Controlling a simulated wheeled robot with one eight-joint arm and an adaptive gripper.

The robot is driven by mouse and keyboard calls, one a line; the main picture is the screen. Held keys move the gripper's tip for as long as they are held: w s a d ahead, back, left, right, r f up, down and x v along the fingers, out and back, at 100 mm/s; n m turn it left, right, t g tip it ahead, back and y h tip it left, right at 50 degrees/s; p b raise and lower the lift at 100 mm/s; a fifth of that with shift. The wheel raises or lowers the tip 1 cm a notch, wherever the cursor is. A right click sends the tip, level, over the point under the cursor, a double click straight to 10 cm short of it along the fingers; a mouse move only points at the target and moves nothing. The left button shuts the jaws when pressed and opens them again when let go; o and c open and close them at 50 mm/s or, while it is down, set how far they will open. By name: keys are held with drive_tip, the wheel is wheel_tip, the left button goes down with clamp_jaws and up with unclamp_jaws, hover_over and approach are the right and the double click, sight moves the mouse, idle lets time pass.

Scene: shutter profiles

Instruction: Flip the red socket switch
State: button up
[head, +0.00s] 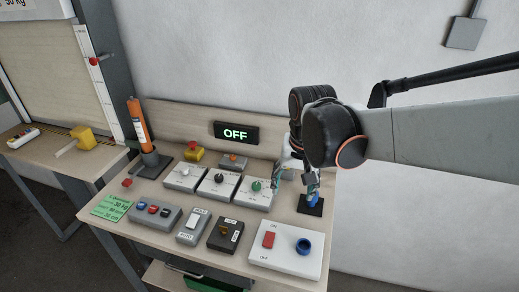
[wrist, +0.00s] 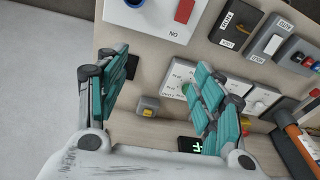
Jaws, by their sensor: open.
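The red socket switch (head: 269,240) is a red rocker on a white plate (head: 289,262) at the front right of the bench. A round blue socket (head: 304,246) sits to its right on the same plate. In the wrist view the red switch (wrist: 184,10) is at the top edge, on the partly cut-off white plate. My gripper (head: 299,181) is open and empty, behind and above the plate near the bench's right end. Its two teal-padded fingers stand wide apart in the wrist view, clear of the switch.
A display (head: 236,133) reads OFF on the back panel. Beside the white plate are a dark box with an amber switch (head: 225,234) and a grey rocker box (head: 194,227). Knob boxes (head: 218,184) stand behind. An orange cartridge (head: 139,125) stands at left.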

drive_tip(key=w+a+f+m+g+p, duration=0.1)
drive_tip(key=w+a+f+g, duration=0.1)
drive_tip(key=w+a+f, duration=0.2)
drive_tip(key=f+b, duration=0.1)
drive_tip(key=f, duration=0.2)
drive_tip(key=s+f+b, duration=0.1)
drive_tip(key=f, duration=0.3)
drive_tip(key=s+f+b, duration=0.1)
drive_tip(key=f, duration=0.3)
drive_tip(key=shift+a+f+b, duration=0.1)
drive_tip(key=shift+a+b, duration=0.3)
wheel_tip(320, 180, up, 11)
drive_tip(key=p, duration=0.3)
drive_tip(key=s+d+r+n+t+b, duration=0.3)
drive_tip(key=s+d+t, duration=0.4)
drive_tip(key=s+d, duration=0.6)
drive_tip(key=shift+s+d+r+n, duration=0.25)
drive_tip(key=shift+s+r+n, duration=0.25)
drive_tip(key=shift+s+r, duration=0.35)
drive_tip(key=shift+s+d+f, duration=0.1)
idle(1.0)
